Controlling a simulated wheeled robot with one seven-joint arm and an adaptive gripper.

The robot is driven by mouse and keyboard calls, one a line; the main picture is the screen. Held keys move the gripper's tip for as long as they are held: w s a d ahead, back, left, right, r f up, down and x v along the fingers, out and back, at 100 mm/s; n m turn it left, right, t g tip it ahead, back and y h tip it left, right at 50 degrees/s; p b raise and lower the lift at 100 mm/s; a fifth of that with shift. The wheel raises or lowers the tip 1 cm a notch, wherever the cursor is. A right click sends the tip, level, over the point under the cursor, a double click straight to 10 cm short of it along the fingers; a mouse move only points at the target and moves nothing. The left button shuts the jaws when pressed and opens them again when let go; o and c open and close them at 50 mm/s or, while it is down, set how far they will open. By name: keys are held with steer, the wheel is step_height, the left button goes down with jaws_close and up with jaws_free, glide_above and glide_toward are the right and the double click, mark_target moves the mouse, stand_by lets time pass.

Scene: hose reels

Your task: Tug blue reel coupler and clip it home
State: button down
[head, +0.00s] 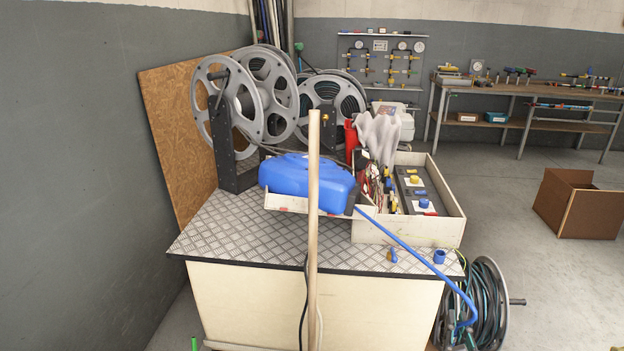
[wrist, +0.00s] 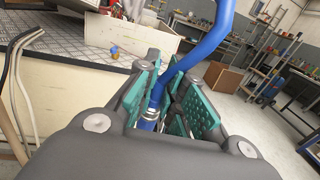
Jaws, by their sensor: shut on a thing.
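The blue hose reel (head: 306,183) sits on the checker-plate bench top in the head view. Its blue hose (head: 412,252) runs out to the lower right, over the bench's front corner, and bends near the floor reel. In the wrist view the hose (wrist: 208,42) comes down between the green finger pads of my gripper (wrist: 172,88). My gripper is shut on the blue coupler (wrist: 148,119), which has a metallic ring, at the hose end. Its lower end is hidden by my gripper body. I cannot make out my gripper in the head view.
A white tray (head: 458,226) with fittings stands on the bench. A small blue fitting (head: 439,257) and a blue-and-brass fitting (head: 393,255) lie near the front edge. A dark floor reel (head: 487,300) is beside the bench. Open floor lies right, before a cardboard box (head: 578,212).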

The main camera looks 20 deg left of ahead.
steer(key=shift+s+d, duration=0.1)
steer(key=shift+r, duration=0.1)
stand_by(0.3)
steer(key=shift+w+r, duration=0.15)
steer(key=shift+w, duration=0.25)
steer(key=w+d+r+b, duration=0.1)
steer(key=w+r, duration=0.2)
steer(key=w, duration=0.6)
steer(key=w+r+b, duration=0.1)
steer(key=w+r, duration=0.1)
steer(key=w, duration=0.7)
steer(key=w+f+b, duration=0.2)
steer(key=w+b, duration=0.4)
steer(key=w, duration=0.3)
steer(key=w+d+f+b, duration=0.1)
steer(key=w+f+b, duration=0.1)
steer(key=w+b, duration=0.4)
steer(key=w, duration=0.4)
steer(key=shift+d+b, duration=0.2)
steer(key=shift+b, duration=0.2)
steer(key=shift+f, duration=0.15)
